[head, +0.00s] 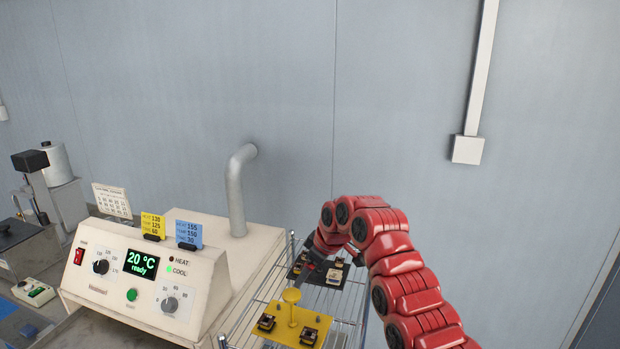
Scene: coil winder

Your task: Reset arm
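My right arm, red with black joints, comes in from the lower right and bends down over a wire rack (262,300). My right gripper (308,268) is at its end, low over the rack, beside a black plate (328,284) and behind a yellow plate (283,334). Its fingers are small and partly hidden, so I cannot tell whether they are open or touch anything. My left gripper is not in view.
A cream control box (146,306) stands left of the rack, its display (142,263) reading 20 °C ready. Yellow (152,225) and blue (188,233) cards stand on top. A grey pipe (236,190) rises behind it. A winder-like machine (60,185) is far left.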

